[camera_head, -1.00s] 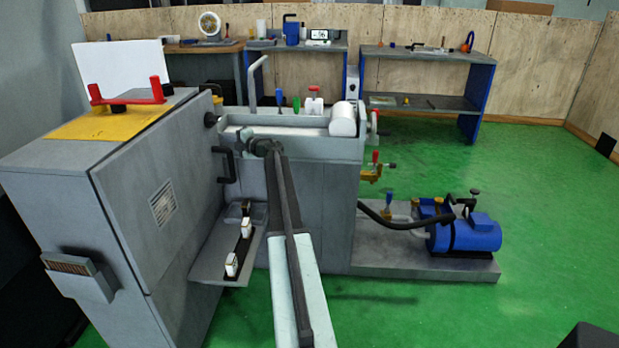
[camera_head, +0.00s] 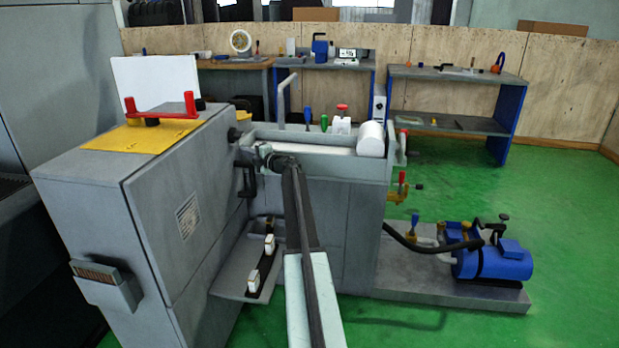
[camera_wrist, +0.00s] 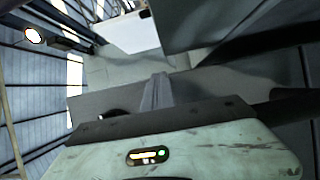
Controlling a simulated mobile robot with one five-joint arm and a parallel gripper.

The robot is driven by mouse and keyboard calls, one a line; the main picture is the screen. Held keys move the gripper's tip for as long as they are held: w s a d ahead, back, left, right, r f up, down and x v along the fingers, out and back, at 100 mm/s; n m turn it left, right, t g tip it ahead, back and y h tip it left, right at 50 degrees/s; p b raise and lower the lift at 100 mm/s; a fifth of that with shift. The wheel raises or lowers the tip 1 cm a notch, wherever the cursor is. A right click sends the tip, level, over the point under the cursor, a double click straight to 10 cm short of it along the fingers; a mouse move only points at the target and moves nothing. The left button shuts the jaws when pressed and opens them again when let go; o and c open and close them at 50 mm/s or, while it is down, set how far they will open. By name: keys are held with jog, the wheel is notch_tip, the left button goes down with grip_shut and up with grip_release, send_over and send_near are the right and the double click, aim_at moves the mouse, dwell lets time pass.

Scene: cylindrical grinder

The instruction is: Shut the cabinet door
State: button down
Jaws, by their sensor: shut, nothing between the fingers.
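The grey cabinet (camera_head: 85,200) stands at the left of the head view. A black handle (camera_head: 247,180) shows by the door's right edge. Whether the door is ajar or flush is hard to tell. My arm reaches up from the bottom middle, and its end is beside the upper right of the door, near the handle. Contact cannot be told. In the wrist view my gripper (camera_wrist: 155,92) has its fingers together and empty, with grey panels beyond it.
A grey machine bed (camera_head: 320,165) stands behind my arm. A low open shelf (camera_head: 235,275) with white-topped parts juts out below the handle. A blue motor (camera_head: 495,260) sits on a plinth at right. Green floor (camera_head: 460,190) is clear beyond. Workbenches line the back wall.

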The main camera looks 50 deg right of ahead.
jog(key=s+d, duration=0.6)
jog(key=s, duration=0.6)
jog(key=shift+s+d, duration=0.15)
jog(key=shift+d, duration=0.2)
